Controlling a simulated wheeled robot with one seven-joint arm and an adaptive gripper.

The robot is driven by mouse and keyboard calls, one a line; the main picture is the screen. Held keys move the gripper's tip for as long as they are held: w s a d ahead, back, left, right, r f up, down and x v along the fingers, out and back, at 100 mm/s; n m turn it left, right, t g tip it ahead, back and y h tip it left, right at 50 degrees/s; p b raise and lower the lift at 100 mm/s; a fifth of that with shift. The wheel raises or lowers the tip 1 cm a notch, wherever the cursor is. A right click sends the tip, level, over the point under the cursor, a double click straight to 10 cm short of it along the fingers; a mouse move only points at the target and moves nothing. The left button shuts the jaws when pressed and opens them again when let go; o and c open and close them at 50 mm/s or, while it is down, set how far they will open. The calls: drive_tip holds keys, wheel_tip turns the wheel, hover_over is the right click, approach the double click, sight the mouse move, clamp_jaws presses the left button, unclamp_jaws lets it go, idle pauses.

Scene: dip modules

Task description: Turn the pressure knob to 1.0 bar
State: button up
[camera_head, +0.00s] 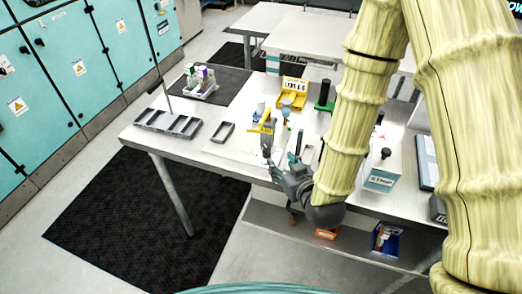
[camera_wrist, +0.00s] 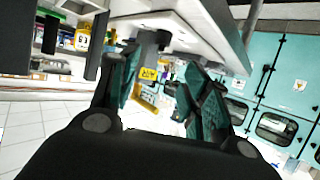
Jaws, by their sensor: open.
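A white box (camera_head: 384,178) with a printed label stands on the right of the table, and a black knob (camera_head: 386,153) is on it; this may be the pressure knob, but no scale or reading is legible. My gripper (camera_head: 283,152) is at the table's front edge, left of the box and apart from it. In the wrist view my gripper (camera_wrist: 163,65) shows its two teal-padded fingers spread with nothing held between them. A dark cylindrical part (camera_wrist: 154,42) appears beyond the fingers; I cannot tell whether it is the same knob.
Grey trays (camera_head: 167,123) lie at the left. Dark mat (camera_head: 140,220) covers floor.

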sight(269, 151)
drive_tip(key=shift+w+f+b, duration=0.25)
drive_tip(key=shift+w+b, duration=0.05)
drive_tip(key=shift+b, duration=0.6)
drive_tip(key=shift+w+a+f+b, duration=0.1)
drive_tip(key=shift+w+a+b, duration=0.1)
drive_tip(key=shift+b, duration=0.5)
drive_tip(key=w+b, duration=0.1)
drive_tip(key=b, duration=0.3)
drive_tip(key=shift+f, duration=0.15)
drive_tip(key=b, duration=0.8)
drive_tip(key=shift+w+a+f, duration=0.15)
drive_tip(key=shift+w+a, duration=0.1)
drive_tip(key=shift+a, duration=0.05)
drive_tip(key=shift+w+a, duration=0.1)
drive_tip(key=shift+w, duration=0.1)
drive_tip(key=shift+p+x, duration=0.75)
drive_tip(key=shift+x, duration=3.05)
drive_tip(key=c, duration=1)
